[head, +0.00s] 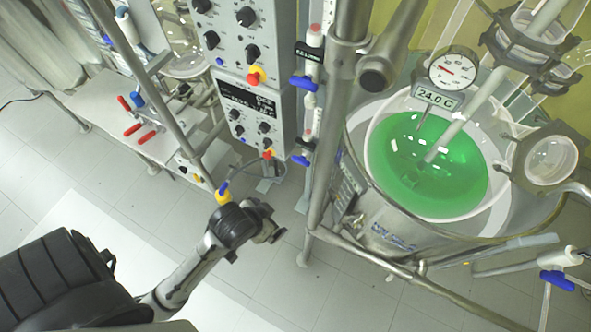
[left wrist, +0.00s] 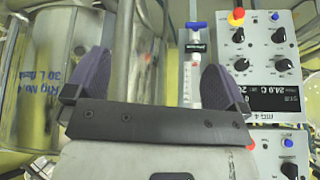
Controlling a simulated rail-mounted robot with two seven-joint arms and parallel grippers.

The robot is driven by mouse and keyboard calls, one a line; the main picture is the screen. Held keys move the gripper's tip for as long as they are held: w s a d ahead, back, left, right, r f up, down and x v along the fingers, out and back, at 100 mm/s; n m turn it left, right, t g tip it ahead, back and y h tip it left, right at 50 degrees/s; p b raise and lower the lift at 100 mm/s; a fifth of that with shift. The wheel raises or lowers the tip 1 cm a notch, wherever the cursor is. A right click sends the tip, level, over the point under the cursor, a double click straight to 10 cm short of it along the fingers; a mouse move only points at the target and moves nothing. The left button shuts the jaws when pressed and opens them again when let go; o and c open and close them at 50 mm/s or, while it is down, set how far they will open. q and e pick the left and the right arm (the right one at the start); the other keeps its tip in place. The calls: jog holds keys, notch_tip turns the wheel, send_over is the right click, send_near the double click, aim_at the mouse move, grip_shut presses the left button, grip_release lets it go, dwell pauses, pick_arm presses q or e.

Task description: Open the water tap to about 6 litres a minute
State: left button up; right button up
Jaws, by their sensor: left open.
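A blue-handled tap (left wrist: 197,25) shows in the left wrist view at the top of a clear, graduated flow tube (left wrist: 194,85). A dark label (left wrist: 198,47) sits by it, too small to read. In the head view a lower blue tap handle (head: 300,159) and an upper one (head: 303,83) are on the tubing right of the control panels; which is the water tap I cannot tell. My left gripper (head: 272,234) is open and empty, below and left of these taps, apart from them. Its fingers (left wrist: 157,72) frame a steel post and the tube. My right gripper is not visible.
A glass reactor with green liquid (head: 425,165) stands at the right, with a 24.0 C display (head: 436,97). Steel frame posts (head: 322,175) stand close right of my gripper. Control panels (head: 240,40) hang at top centre. Another blue tap (head: 556,280) is at lower right. Floor is clear around the gripper.

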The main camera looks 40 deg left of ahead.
pick_arm(q)
jog(key=w+a+f+n+t+b, duration=0.15)
jog(key=w+f+b, duration=0.25)
jog(key=f+b, duration=0.5)
jog(key=w+a+f+t+y+b, duration=0.15)
jog(key=w+f+b, duration=0.25)
jog(key=f+b, duration=0.55)
jog(key=w+a+f+n+t+b, duration=0.1)
jog(key=w+a+f+b, duration=0.25)
jog(key=f+b, duration=0.55)
jog(key=n+t+y+b, duration=0.1)
jog(key=t+y+b, duration=0.2)
jog(key=t+b, duration=0.5)
send_near(300, 162)
jog(key=b+x, duration=0.6)
jog(key=x, duration=0.3)
jog(key=shift+w+f, duration=0.15)
jog(key=shift+b+x, duration=0.3)
jog(key=shift+x, duration=0.6)
